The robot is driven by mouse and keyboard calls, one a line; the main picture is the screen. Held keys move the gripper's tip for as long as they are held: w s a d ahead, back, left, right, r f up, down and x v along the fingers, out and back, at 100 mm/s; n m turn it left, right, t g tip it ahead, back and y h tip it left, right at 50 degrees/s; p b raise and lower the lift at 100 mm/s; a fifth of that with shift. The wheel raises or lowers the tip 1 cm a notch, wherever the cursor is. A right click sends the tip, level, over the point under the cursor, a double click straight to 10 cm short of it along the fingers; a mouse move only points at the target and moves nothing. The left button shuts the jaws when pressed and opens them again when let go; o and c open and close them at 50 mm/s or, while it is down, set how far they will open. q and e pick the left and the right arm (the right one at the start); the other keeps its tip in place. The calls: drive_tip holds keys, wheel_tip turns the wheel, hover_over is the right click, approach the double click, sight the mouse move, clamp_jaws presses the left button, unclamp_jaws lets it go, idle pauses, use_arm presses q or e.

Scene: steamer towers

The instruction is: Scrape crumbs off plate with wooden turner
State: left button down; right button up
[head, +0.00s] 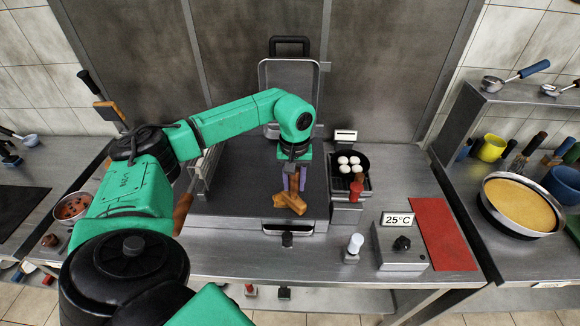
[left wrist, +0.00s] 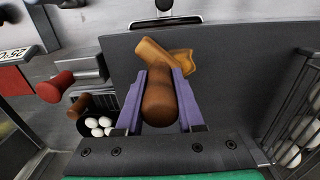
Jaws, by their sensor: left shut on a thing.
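My left gripper (head: 292,180) is shut on the brown handle of the wooden turner (head: 289,201), above the front right part of a dark flat plate (head: 240,190). In the left wrist view, the purple fingers of the gripper (left wrist: 161,74) flank the turner's dark handle (left wrist: 160,102), and its lighter wooden end shows beyond them. I cannot tell if the turner touches the plate, which also fills much of the left wrist view (left wrist: 225,55). No crumbs can be made out. My right gripper is not in view.
A small pan with white eggs (head: 348,164) stands right of the plate. A wire rack (head: 201,170) stands at its left, and a raised lid (head: 290,85) behind. A 25°C control box (head: 401,248) and red mat (head: 443,234) lie to the right.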

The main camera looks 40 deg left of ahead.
use_arm(q)
drive_tip(key=shift+s+d+f, duration=0.1)
drive_tip(key=shift+s+d, duration=0.05)
drive_tip(key=shift+d, duration=0.45)
drive_tip(key=shift+a, duration=0.1)
drive_tip(key=shift+a, duration=0.75)
drive_tip(key=shift+w+a+b, duration=0.25)
drive_tip(key=shift+a+b, duration=0.05)
drive_tip(key=shift+a, duration=0.45)
drive_tip(key=shift+w+a+r, duration=0.15)
drive_tip(key=shift+a, duration=0.65)
drive_tip(key=shift+w+a+r, duration=0.1)
drive_tip(key=shift+w+a, duration=0.05)
drive_tip(key=shift+a, duration=0.6)
